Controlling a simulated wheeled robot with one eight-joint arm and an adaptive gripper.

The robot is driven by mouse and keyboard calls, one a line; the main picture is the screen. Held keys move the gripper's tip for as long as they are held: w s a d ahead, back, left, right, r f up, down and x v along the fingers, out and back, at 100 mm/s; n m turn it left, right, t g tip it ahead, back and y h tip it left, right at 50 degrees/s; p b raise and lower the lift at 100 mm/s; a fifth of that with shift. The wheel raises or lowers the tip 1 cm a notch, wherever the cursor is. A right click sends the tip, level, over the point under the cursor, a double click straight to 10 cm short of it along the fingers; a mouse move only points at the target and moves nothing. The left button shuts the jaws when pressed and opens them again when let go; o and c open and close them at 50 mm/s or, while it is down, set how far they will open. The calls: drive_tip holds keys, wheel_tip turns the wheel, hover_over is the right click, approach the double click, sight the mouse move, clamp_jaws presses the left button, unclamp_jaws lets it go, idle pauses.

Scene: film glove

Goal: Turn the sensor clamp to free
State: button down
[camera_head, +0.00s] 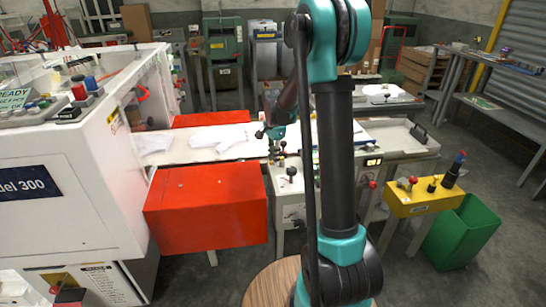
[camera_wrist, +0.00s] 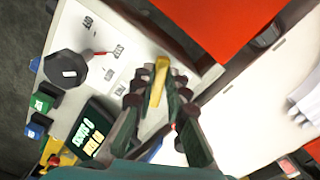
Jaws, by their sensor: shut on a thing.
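A narrow yellow lever (camera_wrist: 159,78), which I take to be the sensor clamp, stands up from the pale panel. My gripper (camera_wrist: 157,93) is around it in the wrist view, with a dark finger on each side, shut on it. A black round knob (camera_wrist: 68,64) with a red pointer sits on a white labelled plate (camera_wrist: 88,45); the labels are too small to read.
A lit display (camera_wrist: 90,135) and green and blue buttons (camera_wrist: 42,103) are near the fingers. A red box (camera_head: 207,209) stands in front left of the panel. White gloves (camera_head: 205,138) lie on the belt. A yellow control box (camera_head: 424,198) is at right.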

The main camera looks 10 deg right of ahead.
drive_tip(key=n, duration=0.2)
drive_tip(key=s+n, duration=0.1)
drive_tip(key=shift+d+n, duration=0.4)
drive_tip(key=n, duration=0.2)
drive_tip(key=shift+s+d+n, duration=0.35)
drive_tip(key=shift+n, duration=0.05)
drive_tip(key=n, duration=0.1)
drive_tip(key=d+n, duration=0.1)
drive_tip(key=n, duration=0.1)
drive_tip(key=shift+s, duration=0.2)
drive_tip(key=shift+d+n, duration=0.3)
drive_tip(key=shift+n, duration=0.5)
drive_tip(key=shift+d+n, duration=0.25)
drive_tip(key=shift+n, duration=0.55)
drive_tip(key=c, duration=1.5)
unclamp_jaws()
drive_tip(key=shift+c, duration=0.2)
